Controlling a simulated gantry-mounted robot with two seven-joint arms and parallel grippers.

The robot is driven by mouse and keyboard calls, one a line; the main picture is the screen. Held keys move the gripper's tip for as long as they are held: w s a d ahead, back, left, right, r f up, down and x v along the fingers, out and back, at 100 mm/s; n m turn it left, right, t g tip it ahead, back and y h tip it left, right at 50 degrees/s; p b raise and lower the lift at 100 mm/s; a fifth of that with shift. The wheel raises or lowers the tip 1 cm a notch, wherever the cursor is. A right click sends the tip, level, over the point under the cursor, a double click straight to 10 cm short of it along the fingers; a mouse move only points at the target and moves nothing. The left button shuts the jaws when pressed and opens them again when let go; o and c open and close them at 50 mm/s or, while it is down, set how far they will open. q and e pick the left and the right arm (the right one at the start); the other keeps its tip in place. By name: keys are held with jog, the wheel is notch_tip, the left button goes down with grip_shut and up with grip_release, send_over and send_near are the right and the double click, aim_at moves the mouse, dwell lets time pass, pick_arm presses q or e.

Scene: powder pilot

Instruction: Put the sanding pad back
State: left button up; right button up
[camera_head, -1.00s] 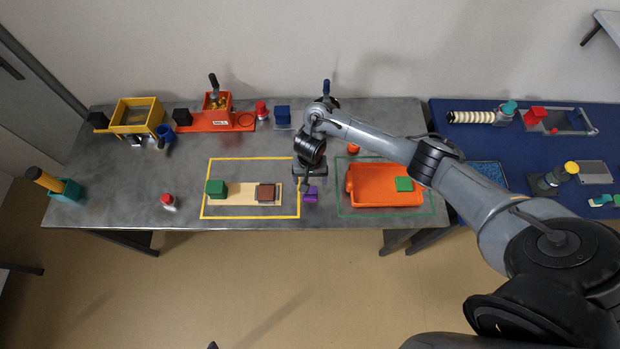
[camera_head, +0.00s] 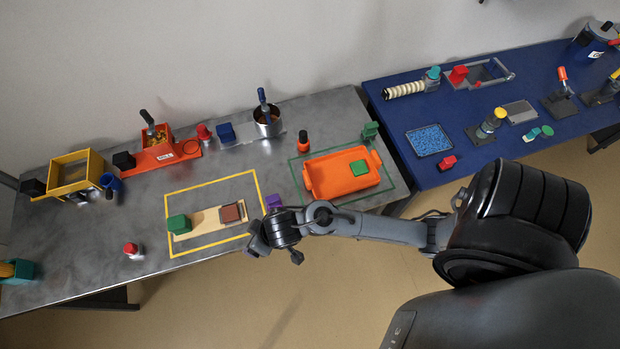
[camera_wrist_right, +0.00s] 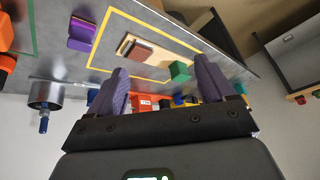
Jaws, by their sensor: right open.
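The brown block (camera_head: 232,212), which looks like the sanding pad, lies on the right end of a pale wooden board (camera_head: 203,226). The board is inside a yellow outline on the grey table. A green block (camera_head: 179,224) sits at the board's left end. A purple piece (camera_head: 273,202) stands just right of the outline. My right gripper (camera_head: 258,238) is by the table's front edge, near the outline's front right corner. In the right wrist view its two fingers (camera_wrist_right: 158,88) are spread and empty, with the brown block (camera_wrist_right: 137,52) beyond. My left gripper is not in view.
An orange tray (camera_head: 335,184) with a green piece (camera_head: 360,168) is right of the purple piece. A red-capped jar (camera_head: 132,250) stands left of the outline. A metal pot (camera_head: 268,124) and orange bin (camera_head: 157,149) line the back. A blue table (camera_head: 450,105) stands at right.

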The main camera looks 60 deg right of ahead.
jog(key=s+d+r, duration=0.2)
jog(key=s+d, duration=0.2)
jog(key=s, duration=0.1)
jog(key=s+d+r+n+g+h, duration=0.1)
jog(key=s+d+r, duration=0.2)
jog(key=s, duration=0.3)
jog(key=shift+s+d+r+g, duration=0.3)
jog(key=shift+d+r, duration=0.05)
jog(key=shift+d, duration=0.15)
